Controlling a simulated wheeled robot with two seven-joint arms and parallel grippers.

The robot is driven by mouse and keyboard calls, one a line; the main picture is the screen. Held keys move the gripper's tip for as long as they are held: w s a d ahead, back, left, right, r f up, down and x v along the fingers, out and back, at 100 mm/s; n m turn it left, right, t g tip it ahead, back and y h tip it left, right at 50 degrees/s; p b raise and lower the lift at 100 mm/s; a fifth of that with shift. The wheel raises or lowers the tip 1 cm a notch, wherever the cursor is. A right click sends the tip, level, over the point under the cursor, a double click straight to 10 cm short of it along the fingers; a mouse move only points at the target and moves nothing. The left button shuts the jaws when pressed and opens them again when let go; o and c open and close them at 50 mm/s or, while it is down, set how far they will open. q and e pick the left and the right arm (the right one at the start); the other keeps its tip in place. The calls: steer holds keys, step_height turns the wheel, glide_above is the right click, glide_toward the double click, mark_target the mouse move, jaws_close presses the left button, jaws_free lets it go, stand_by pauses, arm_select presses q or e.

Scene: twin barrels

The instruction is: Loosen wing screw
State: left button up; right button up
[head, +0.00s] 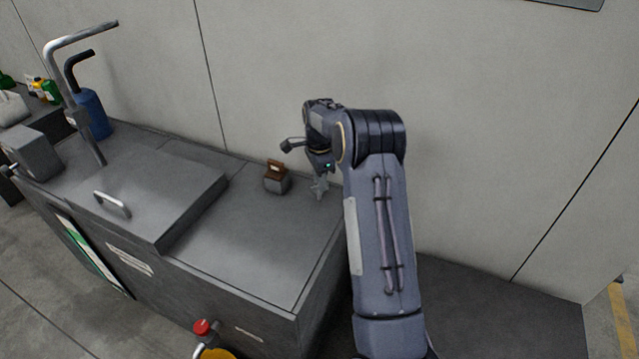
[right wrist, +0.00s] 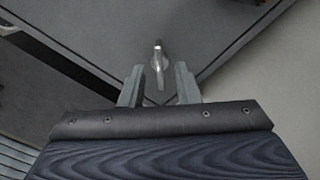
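The wing screw (right wrist: 158,52) is a small silver piece standing on the dark grey top near its corner, seen in the right wrist view. My right gripper (right wrist: 160,68) is open. Its two fingers stand apart, left and right of the screw's lower part as pictured, with a gap on each side; I cannot tell their height over it. In the head view my right gripper (head: 320,187) is small and points down at the back right of the bench top; I cannot clearly separate the screw from the fingertips there. My left gripper is not in view.
A small grey block with a brown top (head: 276,180) stands just left of my right gripper. A raised lid with a handle (head: 165,195) lies further left on the bench. A blue bottle (head: 92,113) and bent pipe stand at far left. The wall is close behind.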

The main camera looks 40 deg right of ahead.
steer(key=shift+f, duration=0.8)
jaws_close()
